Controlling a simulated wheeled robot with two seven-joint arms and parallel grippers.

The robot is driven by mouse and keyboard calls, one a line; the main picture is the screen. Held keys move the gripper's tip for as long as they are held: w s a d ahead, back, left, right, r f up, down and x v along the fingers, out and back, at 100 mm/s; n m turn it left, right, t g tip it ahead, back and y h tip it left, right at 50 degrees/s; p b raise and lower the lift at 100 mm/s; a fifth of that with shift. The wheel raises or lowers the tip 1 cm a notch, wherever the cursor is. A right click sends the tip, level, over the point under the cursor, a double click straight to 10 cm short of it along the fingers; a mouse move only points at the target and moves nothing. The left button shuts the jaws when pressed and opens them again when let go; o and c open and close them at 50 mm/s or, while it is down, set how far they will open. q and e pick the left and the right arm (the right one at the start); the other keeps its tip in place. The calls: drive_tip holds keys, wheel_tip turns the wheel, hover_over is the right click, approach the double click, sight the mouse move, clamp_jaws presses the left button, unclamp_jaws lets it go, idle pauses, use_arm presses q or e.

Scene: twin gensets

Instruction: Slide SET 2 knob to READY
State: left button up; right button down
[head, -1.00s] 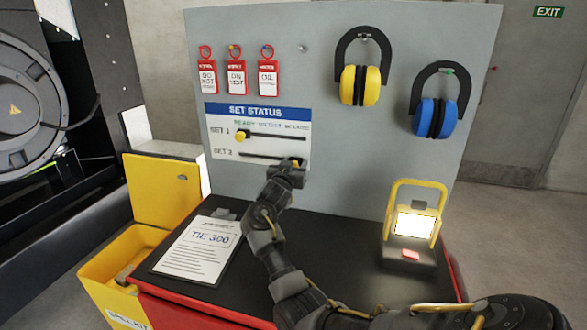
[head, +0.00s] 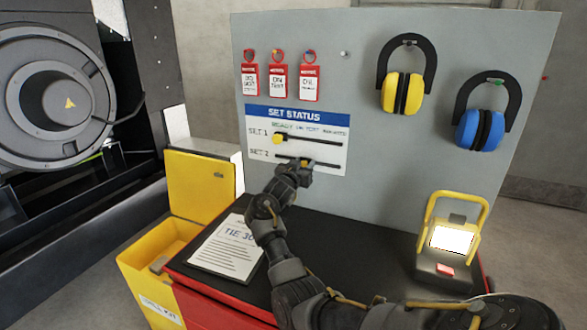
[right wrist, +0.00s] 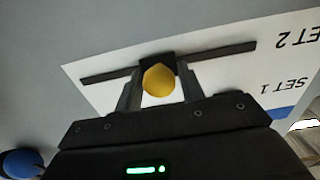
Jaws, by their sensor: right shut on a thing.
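The white SET STATUS panel (head: 330,154) is on the grey upright board, with READY, ON TEST and a third label along its top. The SET 1 knob (head: 278,139) is yellow and sits at the left end of its slot, under READY. My right gripper (head: 302,170) is at the SET 2 slot (head: 325,163), around its middle, and mostly hides the knob in the head view. In the right wrist view, upside down, the yellow SET 2 knob (right wrist: 159,79) is between the fingers, near mid-slot. My left gripper is not in view.
A clipboard (head: 225,250) and a lit yellow-framed lamp (head: 452,238) are on the dark bench top. Yellow (head: 403,92) and blue (head: 480,128) ear defenders and several red tags hang on the board. An open yellow bin (head: 150,250) stands at left.

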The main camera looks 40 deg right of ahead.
drive_tip(key=c, duration=1.1)
unclamp_jaws()
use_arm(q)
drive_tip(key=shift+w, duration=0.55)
use_arm(e)
drive_tip(key=shift+f, duration=0.1)
drive_tip(key=shift+a, duration=0.15)
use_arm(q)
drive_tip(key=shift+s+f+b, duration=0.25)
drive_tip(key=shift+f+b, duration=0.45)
use_arm(e)
drive_tip(key=v, duration=1)
drive_tip(key=shift+a, duration=0.2)
drive_tip(key=shift+s, duration=0.15)
